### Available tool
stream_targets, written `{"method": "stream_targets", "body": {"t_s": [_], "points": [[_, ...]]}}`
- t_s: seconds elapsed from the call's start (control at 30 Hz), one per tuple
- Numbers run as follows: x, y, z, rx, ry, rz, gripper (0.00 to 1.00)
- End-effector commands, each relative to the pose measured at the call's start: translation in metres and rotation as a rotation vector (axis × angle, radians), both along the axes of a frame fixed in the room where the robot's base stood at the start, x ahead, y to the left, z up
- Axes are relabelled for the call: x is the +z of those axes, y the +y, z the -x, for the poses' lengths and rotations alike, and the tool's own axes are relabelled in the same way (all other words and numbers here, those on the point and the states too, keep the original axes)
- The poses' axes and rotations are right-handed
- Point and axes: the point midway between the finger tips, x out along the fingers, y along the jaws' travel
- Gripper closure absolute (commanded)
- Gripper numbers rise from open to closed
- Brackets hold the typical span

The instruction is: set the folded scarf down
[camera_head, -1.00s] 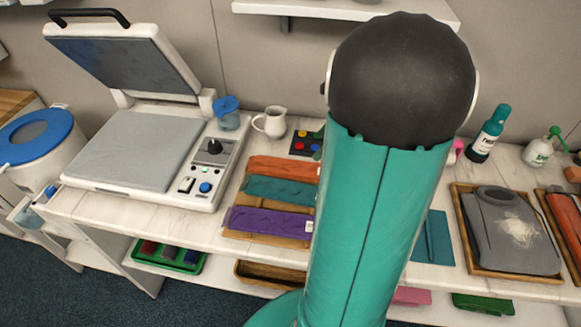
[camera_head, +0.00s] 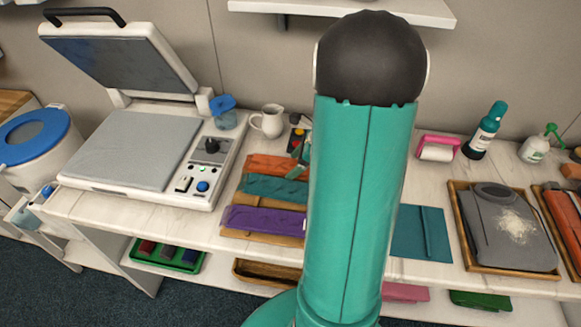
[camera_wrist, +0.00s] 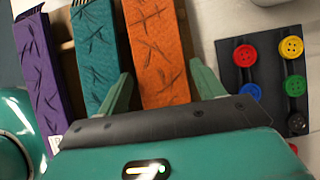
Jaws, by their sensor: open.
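Three folded scarves lie side by side on a wooden tray (camera_head: 262,238): purple (camera_head: 262,220), teal (camera_head: 272,188) and orange (camera_head: 268,163). In the wrist view the orange scarf (camera_wrist: 152,35) lies between the two green fingers of my gripper (camera_wrist: 162,70). The fingers are spread, one on each side of it, the left one over the gap beside the teal scarf (camera_wrist: 97,45). The purple scarf (camera_wrist: 38,75) is at far left. I cannot tell whether the fingers touch the orange scarf. In the head view my arm hides most of the gripper and the tray's right end.
A dark card with coloured buttons (camera_wrist: 262,75) lies right of the orange scarf. A heat press (camera_head: 140,150) with raised lid and a white jug (camera_head: 268,121) stand to the left and behind. A tray with a grey garment (camera_head: 500,235) and a teal folder (camera_head: 421,232) are at right.

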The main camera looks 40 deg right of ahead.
Motion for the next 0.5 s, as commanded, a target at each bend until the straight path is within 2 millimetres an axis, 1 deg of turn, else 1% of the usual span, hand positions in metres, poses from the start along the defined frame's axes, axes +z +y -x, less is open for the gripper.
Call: {"method": "stream_targets", "body": {"t_s": [0.07, 0.1, 0.23, 0.3, 0.5], "points": [[0.0003, 0.0, 0.0001, 0.0, 0.0, 0.0, 0.33], [0.0003, 0.0, 0.0001, 0.0, 0.0, 0.0, 0.37], [0.0004, -0.0002, 0.0002, 0.0, 0.0, 0.0, 0.62], [0.0006, -0.0002, 0.0001, 0.001, 0.0, 0.0, 0.71], [0.0009, -0.0002, 0.0001, 0.001, 0.0, 0.0, 0.71]]}}
